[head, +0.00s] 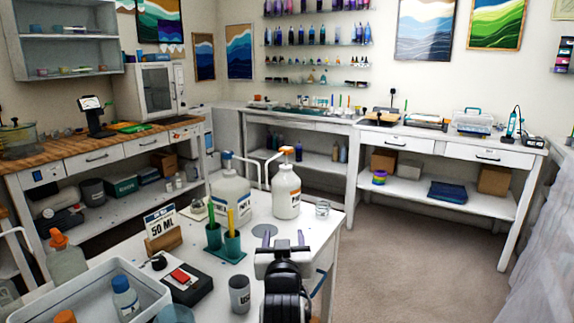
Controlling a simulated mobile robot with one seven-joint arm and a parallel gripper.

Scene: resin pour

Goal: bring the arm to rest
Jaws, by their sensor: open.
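My gripper (283,246) is at the lower middle of the head view, over the front right part of the white table (335,232). Its jaws are spread apart and nothing shows between them. My black wrist runs from it down to the bottom edge. Two white pump bottles stand beyond it, one with a blue top (231,190) and one with an orange top (286,192). A small clear glass (322,210) stands to their right. A dark grey cup (239,294) stands just left of my wrist.
Two teal holders (232,246) with upright sticks, a 50 ML sign (160,226), a black scale (187,284) and a white tray (92,282) with bottles fill the table's left side. Benches line the walls. The floor (400,265) at right is clear; pale sheeting (545,240) hangs at far right.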

